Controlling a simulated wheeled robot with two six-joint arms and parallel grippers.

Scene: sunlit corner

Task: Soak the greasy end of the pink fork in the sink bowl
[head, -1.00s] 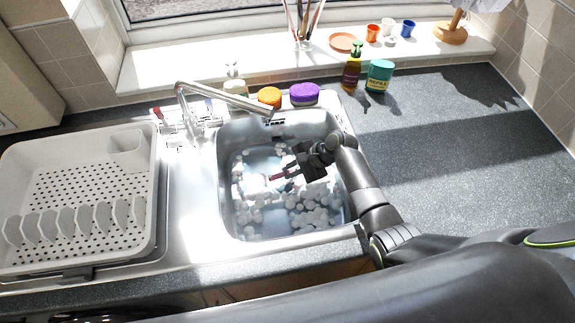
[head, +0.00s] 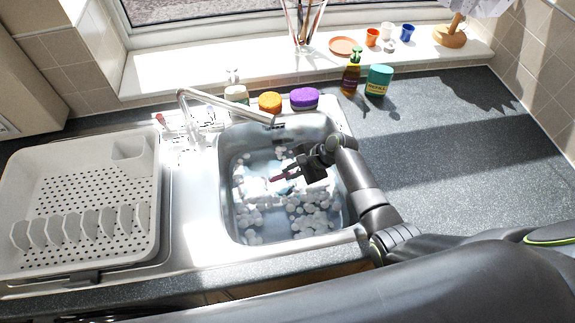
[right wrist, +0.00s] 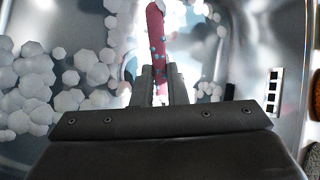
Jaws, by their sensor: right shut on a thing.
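The pink fork (right wrist: 156,40) is held between the fingers of my right gripper (right wrist: 160,88). It points away from the gripper, its visible part a pink bar dotted with small bluish spots; I cannot make out tines. In the head view the fork (head: 277,178) is a short pink piece left of the gripper (head: 291,173), over the soapy water. The sink bowl (head: 228,205) is steel and holds water with many white foam clumps. My right gripper is inside the bowl's outline. How deep the fork sits is unclear. My left gripper is not in view.
A tap (head: 225,105) reaches over the bowl's back edge. Behind are an orange sponge (head: 270,102), a purple sponge (head: 304,98), a soap bottle (head: 351,75) and a teal tub (head: 379,80). A dish rack (head: 85,190) stands left. The right counter (head: 450,150) is mostly clear.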

